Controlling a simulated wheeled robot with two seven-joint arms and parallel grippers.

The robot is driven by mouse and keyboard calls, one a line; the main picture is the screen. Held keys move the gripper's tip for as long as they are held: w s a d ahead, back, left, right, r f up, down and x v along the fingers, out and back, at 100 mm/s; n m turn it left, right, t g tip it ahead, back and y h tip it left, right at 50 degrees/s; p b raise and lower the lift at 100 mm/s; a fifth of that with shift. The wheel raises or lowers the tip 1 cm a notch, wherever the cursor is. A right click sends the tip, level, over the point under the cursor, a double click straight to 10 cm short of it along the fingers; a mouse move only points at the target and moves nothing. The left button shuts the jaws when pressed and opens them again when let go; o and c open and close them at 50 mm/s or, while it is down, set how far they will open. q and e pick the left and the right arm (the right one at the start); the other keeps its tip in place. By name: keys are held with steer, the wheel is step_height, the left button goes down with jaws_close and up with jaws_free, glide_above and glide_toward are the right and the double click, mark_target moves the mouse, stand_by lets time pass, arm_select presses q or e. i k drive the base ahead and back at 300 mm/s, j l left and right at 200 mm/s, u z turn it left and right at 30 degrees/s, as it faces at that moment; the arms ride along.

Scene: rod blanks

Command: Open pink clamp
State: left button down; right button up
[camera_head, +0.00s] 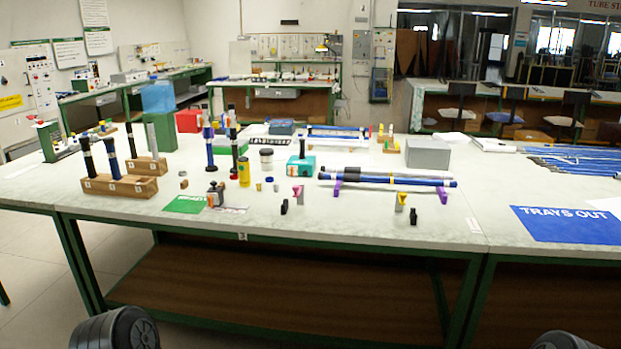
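A small pink clamp (298,191) stands near the front edge of the table, just right of the middle of the view. It is too small to tell whether it is open or shut. A small yellow clamp-like piece (401,199) stands farther right along the same edge. Small black pieces stand beside them, one by the pink clamp (284,206) and one by the yellow piece (413,216). Neither of my grippers is in view. Only dark rounded parts of mine show at the bottom left and bottom right, well apart from the table top.
Behind the clamps, blue and dark rods (390,180) lie across purple supports (337,188). A teal box (301,166), a yellow cylinder (244,172) and wooden blocks with upright rods (118,187) stand to the left. A blue "TRAYS OUT" mat (562,224) lies at right.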

mark_target(297, 189)
steer(key=i+j+z, duration=0.3)
steer(key=i+j, duration=0.5)
steer(key=i, duration=0.15)
steer(key=i+j+z, duration=0.3)
steer(key=i+j, duration=0.55)
steer(key=j, duration=0.2)
